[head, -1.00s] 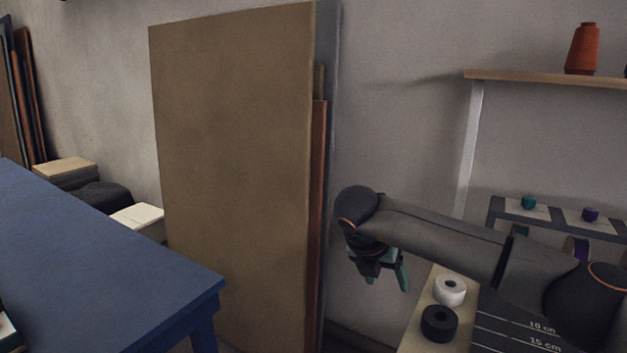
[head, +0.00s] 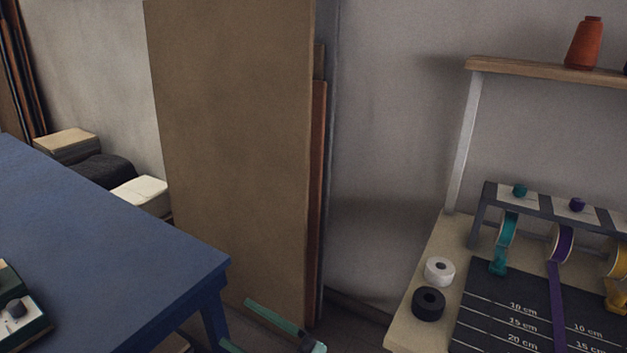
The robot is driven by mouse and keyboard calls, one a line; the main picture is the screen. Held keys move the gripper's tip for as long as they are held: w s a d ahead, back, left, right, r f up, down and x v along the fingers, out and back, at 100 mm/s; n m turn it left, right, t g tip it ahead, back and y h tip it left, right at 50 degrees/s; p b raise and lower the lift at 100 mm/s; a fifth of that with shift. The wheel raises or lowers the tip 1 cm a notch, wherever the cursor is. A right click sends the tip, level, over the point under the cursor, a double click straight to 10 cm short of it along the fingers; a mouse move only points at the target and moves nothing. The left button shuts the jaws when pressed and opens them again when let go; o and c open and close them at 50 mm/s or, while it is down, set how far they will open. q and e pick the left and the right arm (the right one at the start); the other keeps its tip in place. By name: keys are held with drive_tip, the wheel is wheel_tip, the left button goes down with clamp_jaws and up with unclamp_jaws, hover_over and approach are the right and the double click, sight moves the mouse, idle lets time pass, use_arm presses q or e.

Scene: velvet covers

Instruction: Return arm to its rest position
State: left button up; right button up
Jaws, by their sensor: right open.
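My right gripper (head: 238,324) shows at the bottom edge of the head view, left of the centre. Its teal fingers are spread apart with nothing between them. It is low, just right of the blue table's corner, in front of the base of the big brown board. The rest of my right arm is below the picture. My left gripper is not in view.
The blue table (head: 120,255) fills the left, with a dark green box (head: 28,335) on it. A tall brown board (head: 235,150) leans at the wall. At right, a cutting table (head: 408,322) bears tape rolls and a ribbon rack (head: 540,208). A shelf (head: 530,72) hangs above.

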drive_tip(key=d+f+m+t+h+p, duration=0.3)
drive_tip(key=d+f+m+t+h, duration=0.3)
drive_tip(key=d+f+m+h, duration=0.75)
drive_tip(key=s+d+f+m+g+h+p, duration=0.1)
drive_tip(key=s+d+f+m+g+h, duration=0.1)
drive_tip(key=s+d+f, duration=0.3)
drive_tip(key=s+d+f+m+g+h+p, duration=0.1)
drive_tip(key=s+d+f+m+g, duration=0.1)
drive_tip(key=s+d+f, duration=0.3)
drive_tip(key=s+d+g, duration=0.1)
drive_tip(key=s+d, duration=0.2)
drive_tip(key=s, duration=0.2)
drive_tip(key=shift+s+d+m+g+h, duration=0.15)
drive_tip(key=shift+d+m+g+h, duration=0.15)
drive_tip(key=shift+m+g+h, duration=0.1)
